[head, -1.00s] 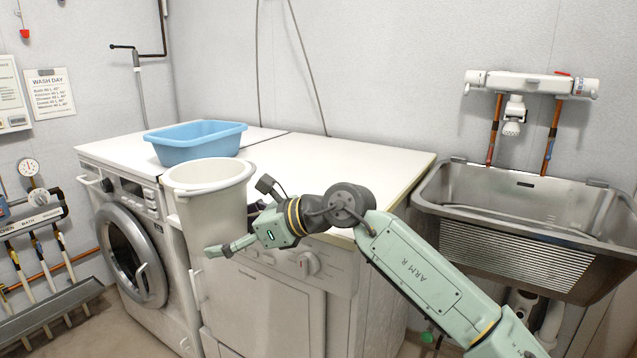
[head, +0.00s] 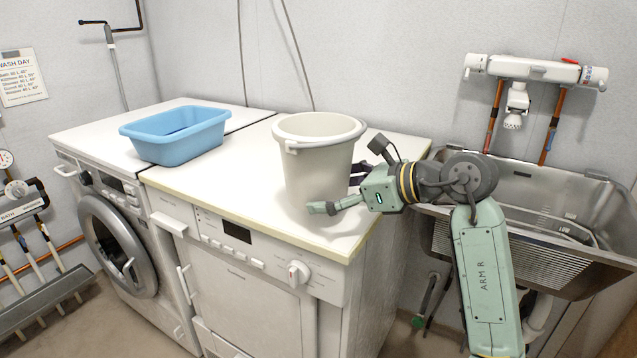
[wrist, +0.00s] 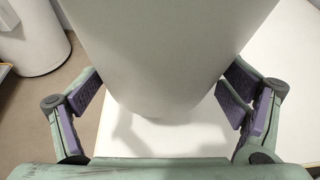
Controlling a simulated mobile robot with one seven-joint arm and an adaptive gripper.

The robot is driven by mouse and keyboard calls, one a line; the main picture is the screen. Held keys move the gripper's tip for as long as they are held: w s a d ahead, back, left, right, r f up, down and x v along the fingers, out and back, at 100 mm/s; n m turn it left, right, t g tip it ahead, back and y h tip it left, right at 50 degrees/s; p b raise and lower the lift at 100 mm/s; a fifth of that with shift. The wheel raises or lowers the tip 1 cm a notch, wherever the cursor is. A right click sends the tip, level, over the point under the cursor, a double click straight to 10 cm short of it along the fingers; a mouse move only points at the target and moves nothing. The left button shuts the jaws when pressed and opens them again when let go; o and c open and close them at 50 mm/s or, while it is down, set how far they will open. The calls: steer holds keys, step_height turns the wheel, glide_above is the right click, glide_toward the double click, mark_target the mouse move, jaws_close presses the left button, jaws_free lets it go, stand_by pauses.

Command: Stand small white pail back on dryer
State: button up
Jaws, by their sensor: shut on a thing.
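The small white pail (head: 318,165) is upright over the right part of the dryer's white top (head: 225,185). My gripper (head: 341,190) is shut on the pail from the right, low on its side, with one finger in front and the other partly hidden behind. In the wrist view the pail (wrist: 165,50) fills the middle between the two purple-padded fingers. Its lower edge is over the white top, with a shadow beside it. I cannot tell whether the base touches the top or hangs just above it.
A blue basin (head: 175,142) stands at the back left, near the seam with the washing machine (head: 118,245). The dryer top between basin and pail is clear. A steel sink (head: 560,262) with wall taps (head: 535,70) is to the right of the dryer.

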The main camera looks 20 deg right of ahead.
steer(key=w, duration=0.3)
steer(key=w+p, duration=0.1)
steer(key=w, duration=0.2)
steer(key=w+d+p, duration=0.1)
steer(key=w, duration=0.1)
steer(key=shift+w+f, duration=0.3)
steer(key=shift+w, duration=0.1)
steer(key=shift+f+p, duration=0.65)
steer(key=shift+f, duration=1.1)
steer(key=shift+f+b, duration=0.2)
steer(key=shift+b, duration=0.1)
steer(key=o, duration=1.7)
